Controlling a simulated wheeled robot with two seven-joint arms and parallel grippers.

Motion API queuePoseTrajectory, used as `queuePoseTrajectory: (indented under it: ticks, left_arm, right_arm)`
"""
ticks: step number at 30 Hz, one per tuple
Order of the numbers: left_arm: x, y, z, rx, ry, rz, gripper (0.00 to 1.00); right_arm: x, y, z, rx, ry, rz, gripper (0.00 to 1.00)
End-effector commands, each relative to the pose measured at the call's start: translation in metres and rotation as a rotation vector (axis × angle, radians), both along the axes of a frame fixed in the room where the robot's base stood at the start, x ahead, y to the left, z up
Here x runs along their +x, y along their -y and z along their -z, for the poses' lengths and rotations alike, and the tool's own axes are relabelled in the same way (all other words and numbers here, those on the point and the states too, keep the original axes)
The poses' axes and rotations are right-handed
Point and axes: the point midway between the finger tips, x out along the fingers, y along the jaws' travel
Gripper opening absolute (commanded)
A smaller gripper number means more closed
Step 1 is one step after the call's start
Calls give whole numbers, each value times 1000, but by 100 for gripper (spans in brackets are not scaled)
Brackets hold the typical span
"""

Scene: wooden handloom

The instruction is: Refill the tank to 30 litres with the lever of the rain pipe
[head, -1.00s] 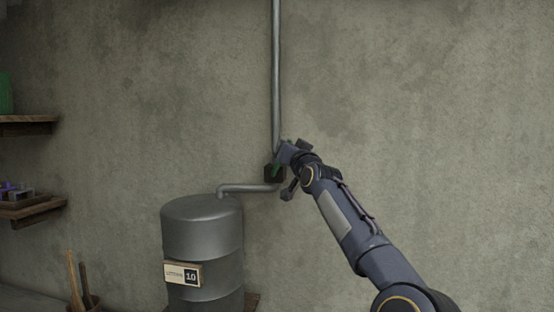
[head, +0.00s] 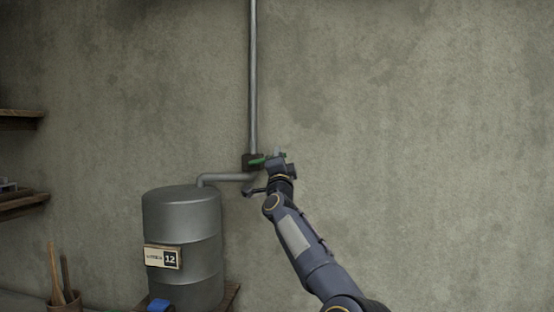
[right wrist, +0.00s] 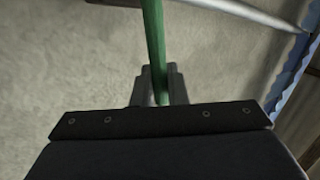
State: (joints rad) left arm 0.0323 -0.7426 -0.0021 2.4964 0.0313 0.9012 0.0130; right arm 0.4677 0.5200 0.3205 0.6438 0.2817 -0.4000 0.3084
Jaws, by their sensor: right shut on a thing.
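The grey metal tank (head: 182,230) stands at the lower left in the head view, and its plate (head: 163,257) reads 12. The rain pipe (head: 253,80) comes down the wall to a dark valve block (head: 251,162), and a bent pipe (head: 225,178) runs from there to the tank's top. The green lever (head: 259,160) sticks out to the right of the block, roughly level. My right gripper (head: 274,161) is shut on the lever's outer end. In the right wrist view the green lever (right wrist: 153,40) runs down between the fingers. My left gripper is not in view.
Wooden shelves (head: 20,200) are on the left wall side. A pot with wooden handles (head: 60,280) stands at the lower left. A small blue thing (head: 159,305) shows below the tank. The wall right of my arm is bare.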

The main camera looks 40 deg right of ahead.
Motion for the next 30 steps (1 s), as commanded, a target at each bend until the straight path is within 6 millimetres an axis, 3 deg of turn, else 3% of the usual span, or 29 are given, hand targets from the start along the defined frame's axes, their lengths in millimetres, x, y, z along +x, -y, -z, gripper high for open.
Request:
queuePoseTrajectory:
  ticks: [23, 24, 27, 30]
  left_arm:
    - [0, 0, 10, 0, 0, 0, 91]
    - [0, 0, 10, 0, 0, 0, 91]
    - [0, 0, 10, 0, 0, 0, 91]
    - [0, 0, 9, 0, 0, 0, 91]
  right_arm:
    - [-1, 2, 10, 63, 75, 0, 0]
    - [-1, 2, 10, 62, 75, 0, 18]
    - [-1, 2, 10, 62, 75, 0, 31]
    - [-1, 1, 10, 62, 75, 0, 31]
